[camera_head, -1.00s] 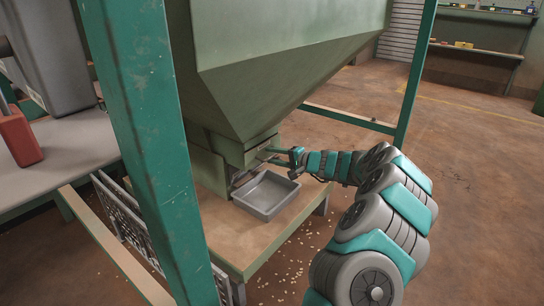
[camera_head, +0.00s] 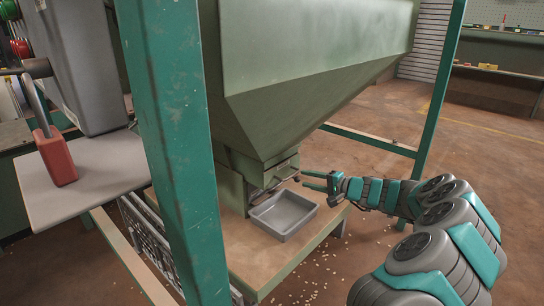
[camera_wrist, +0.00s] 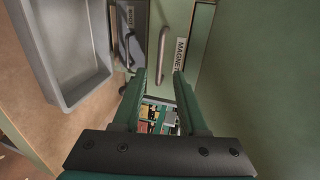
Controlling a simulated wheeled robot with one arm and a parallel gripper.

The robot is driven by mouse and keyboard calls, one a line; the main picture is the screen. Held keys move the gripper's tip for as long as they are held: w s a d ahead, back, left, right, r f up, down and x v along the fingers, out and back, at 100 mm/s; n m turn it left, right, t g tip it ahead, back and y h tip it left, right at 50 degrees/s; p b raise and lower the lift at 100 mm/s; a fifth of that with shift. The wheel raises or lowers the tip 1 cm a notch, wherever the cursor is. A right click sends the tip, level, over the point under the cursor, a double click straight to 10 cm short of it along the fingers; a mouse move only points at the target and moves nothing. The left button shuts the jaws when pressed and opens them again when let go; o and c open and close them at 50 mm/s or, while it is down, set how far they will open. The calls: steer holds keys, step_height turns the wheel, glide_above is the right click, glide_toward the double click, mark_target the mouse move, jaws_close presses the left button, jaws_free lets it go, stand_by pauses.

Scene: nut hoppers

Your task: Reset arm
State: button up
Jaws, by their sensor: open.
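My gripper (camera_head: 306,180) is at the end of my teal and grey arm, just right of the green hopper's (camera_head: 290,110) outlet. Its two fingers are apart with nothing between them; they also show spread in the wrist view (camera_wrist: 159,78). Ahead of the fingers in the wrist view is a metal bar handle (camera_wrist: 162,55) beside a label reading MAGNET (camera_wrist: 180,58). A gap shows between the fingertips and this handle. A second handle (camera_wrist: 128,48) is to its left.
A grey metal tray (camera_head: 284,234) sits below the outlet on a wooden platform (camera_head: 250,275); it also shows in the wrist view (camera_wrist: 104,84). Green frame posts (camera_head: 175,150) stand around the hopper. Floor to the right is open, with scattered nuts below.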

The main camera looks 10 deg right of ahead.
steer(key=s+a+r+n+g+y+p, duration=0.2)
steer(key=s+a+r+n+g, duration=0.3)
steer(key=a, duration=0.6)
steer(key=s+a+r+n+g+y+p, duration=0.1)
steer(key=s+a+r+n+g+p, duration=0.1)
steer(key=s+a+r, duration=0.75)
steer(key=s+a+n+g+h+p, duration=0.1)
steer(key=s+a+n+g+p, duration=0.15)
steer(key=s+a, duration=0.55)
steer(key=s+f+n+g+h+p, duration=0.25)
steer(key=s+g+h, duration=0.2)
steer(key=s, duration=1.05)
steer(key=s+d+h+p, duration=0.1)
steer(key=s+d+h, duration=0.2)
steer(key=s+d, duration=0.2)
steer(key=s+d+h+p, duration=0.2)
steer(key=s+d, duration=0.4)
steer(key=s, duration=0.4)
steer(key=shift+s+m+g+h, duration=0.3)
steer(key=shift+g+h, duration=0.1)
steer(key=shift+h, duration=0.25)
